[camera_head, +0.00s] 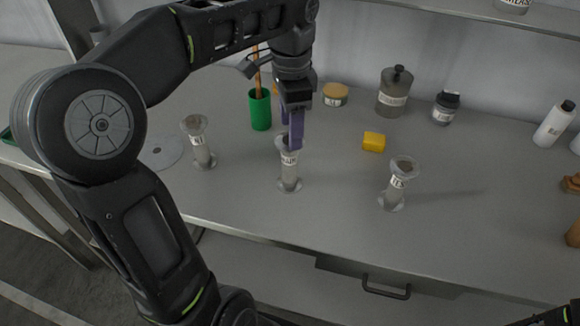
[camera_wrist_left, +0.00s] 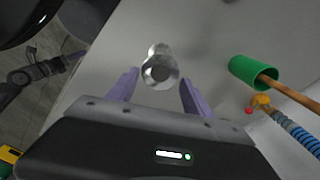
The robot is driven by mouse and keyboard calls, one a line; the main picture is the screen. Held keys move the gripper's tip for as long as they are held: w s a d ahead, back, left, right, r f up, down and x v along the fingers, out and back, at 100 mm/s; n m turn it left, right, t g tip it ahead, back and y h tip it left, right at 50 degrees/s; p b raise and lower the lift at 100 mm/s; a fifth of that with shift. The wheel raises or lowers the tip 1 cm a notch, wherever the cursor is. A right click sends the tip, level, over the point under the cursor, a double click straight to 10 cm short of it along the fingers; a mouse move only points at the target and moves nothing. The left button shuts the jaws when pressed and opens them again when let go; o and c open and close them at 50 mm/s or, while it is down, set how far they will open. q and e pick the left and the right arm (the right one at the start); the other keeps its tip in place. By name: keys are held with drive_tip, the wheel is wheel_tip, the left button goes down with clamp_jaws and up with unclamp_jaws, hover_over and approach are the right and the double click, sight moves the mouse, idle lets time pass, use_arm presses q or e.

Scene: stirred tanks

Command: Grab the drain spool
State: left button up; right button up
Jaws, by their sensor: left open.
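Three flanged, grey, see-through spools stand upright on the grey bench in the head view. The left spool (camera_head: 202,152), the middle spool (camera_head: 289,172) and the right spool (camera_head: 397,186) each carry a white label; I cannot read clearly which one is the drain spool. My left gripper (camera_head: 292,130) has purple fingers and is at the top of the middle spool, partly hiding its upper flange. In the left wrist view my left gripper (camera_wrist_left: 158,88) is open, with a spool (camera_wrist_left: 160,70) between and just beyond its fingertips. No grip on it shows. My right gripper (camera_wrist_left: 72,60) appears small at the left.
A green cup (camera_head: 260,110) holding a brush stands behind the left gripper. A yellow block (camera_head: 374,142) lies between the middle and right spools. A grey bottle (camera_head: 394,95), a jar (camera_head: 335,95) and a dark-capped jar (camera_head: 446,107) stand along the back. The bench front is clear.

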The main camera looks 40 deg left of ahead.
sight(291, 158)
use_arm(q)
wheel_tip(291, 158, down, 4)
drive_tip(key=shift+r, duration=0.1)
use_arm(e)
drive_tip(key=shift+w+f, duration=0.1)
drive_tip(key=shift+f, duration=0.5)
use_arm(q)
drive_tip(key=shift+f, duration=3.1)
drive_tip(key=c, duration=1.2)
drive_tip(key=shift+o, duration=0.2)
drive_tip(key=shift+r, duration=0.15)
